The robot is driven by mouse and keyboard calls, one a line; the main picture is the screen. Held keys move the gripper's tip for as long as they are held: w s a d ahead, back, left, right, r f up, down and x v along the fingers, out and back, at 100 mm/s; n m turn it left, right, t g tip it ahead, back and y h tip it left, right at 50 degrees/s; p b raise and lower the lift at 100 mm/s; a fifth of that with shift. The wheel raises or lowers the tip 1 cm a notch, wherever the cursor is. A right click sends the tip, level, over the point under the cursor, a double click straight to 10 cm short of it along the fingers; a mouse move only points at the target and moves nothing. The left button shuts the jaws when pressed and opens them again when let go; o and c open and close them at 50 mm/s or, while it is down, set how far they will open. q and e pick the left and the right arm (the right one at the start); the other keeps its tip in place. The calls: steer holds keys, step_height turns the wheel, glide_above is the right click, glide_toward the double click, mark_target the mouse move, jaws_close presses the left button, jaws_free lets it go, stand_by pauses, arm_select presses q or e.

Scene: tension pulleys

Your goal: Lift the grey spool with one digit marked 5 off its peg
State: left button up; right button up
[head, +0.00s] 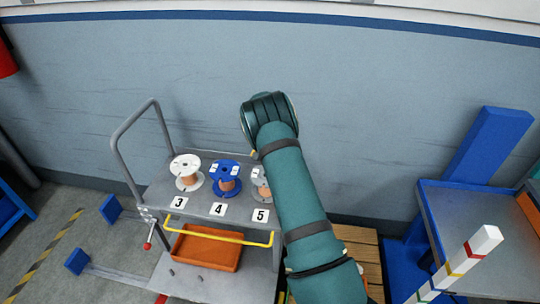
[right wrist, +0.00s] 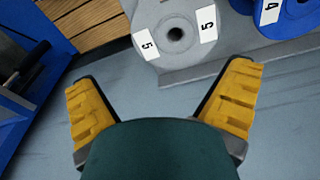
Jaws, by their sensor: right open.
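The grey spool marked 5 (head: 257,182) stands at the right end of the row on the cart, partly hidden behind my right arm in the head view. In the right wrist view the grey spool (right wrist: 160,48) is at the top, with two white 5 labels and a dark centre hole. My right gripper (right wrist: 165,78) is open and empty, its yellow fingers spread below the spool and apart from it in that view. In the head view my right arm hides most of this gripper. My left gripper is not in view.
A blue spool (head: 225,187) and a white spool (head: 187,183) stand left of the grey one on the grey cart (head: 190,208). The cart has a tall handle (head: 127,127) at its left and an orange bin (head: 205,252) below. A wooden pallet (head: 362,245) lies to the right.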

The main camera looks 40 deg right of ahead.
steer(key=f, duration=0.3)
steer(key=f+b, duration=0.1)
steer(key=f, duration=0.2)
steer(key=d+f, duration=0.1)
steer(key=f, duration=0.2)
steer(key=shift+w+f, duration=0.25)
